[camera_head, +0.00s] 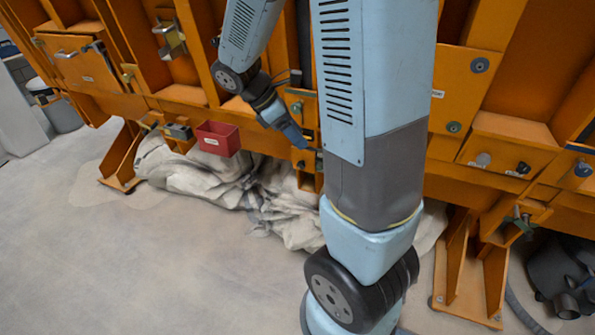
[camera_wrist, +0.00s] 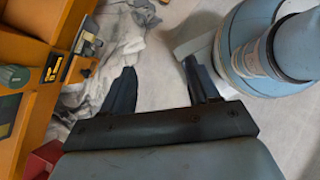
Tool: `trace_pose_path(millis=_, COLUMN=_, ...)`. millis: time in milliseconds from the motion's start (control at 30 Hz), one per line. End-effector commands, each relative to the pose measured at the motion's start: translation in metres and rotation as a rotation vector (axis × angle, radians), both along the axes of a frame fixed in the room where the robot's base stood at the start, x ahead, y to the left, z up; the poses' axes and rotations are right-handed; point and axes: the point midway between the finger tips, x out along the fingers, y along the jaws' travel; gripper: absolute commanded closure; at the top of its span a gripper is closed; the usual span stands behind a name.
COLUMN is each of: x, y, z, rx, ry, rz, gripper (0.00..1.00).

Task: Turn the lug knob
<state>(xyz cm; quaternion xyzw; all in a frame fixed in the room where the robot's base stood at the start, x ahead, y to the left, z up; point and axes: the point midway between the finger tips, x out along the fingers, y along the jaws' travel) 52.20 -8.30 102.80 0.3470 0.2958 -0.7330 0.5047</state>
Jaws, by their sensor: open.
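My gripper (camera_head: 297,140) hangs in front of the orange frame in the head view, just left of my blue arm column. In the wrist view my gripper (camera_wrist: 159,72) is open, with two dark fingers apart and nothing between them. Several knobs show on the frame, and I cannot tell which is the lug knob. A cross-shaped knob (camera_head: 522,222) sits low at the right. A pale round knob (camera_head: 482,160) and a dark knob (camera_head: 523,168) sit above it. In the wrist view a green round knob (camera_wrist: 14,76) is at the left edge, apart from my fingers.
A red bin (camera_head: 218,139) hangs on the frame left of my gripper. Crumpled pale cloth (camera_head: 200,180) lies on the floor below. Metal latches (camera_head: 168,38) stick out at the upper left. My arm hides part of the frame. The floor at the front left is clear.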

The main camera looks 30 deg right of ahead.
Motion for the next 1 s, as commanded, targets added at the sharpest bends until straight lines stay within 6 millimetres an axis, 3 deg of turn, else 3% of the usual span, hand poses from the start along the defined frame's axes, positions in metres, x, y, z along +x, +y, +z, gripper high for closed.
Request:
trace_pose_path(millis=600, x=0.067, y=-0.027, z=-0.103, rx=-0.24, ry=0.789, rz=0.576, gripper=0.4)
trace_pose_path(millis=1000, x=0.105, y=-0.033, z=-0.178, rx=-0.379, ry=1.363, rz=0.868, gripper=0.4)
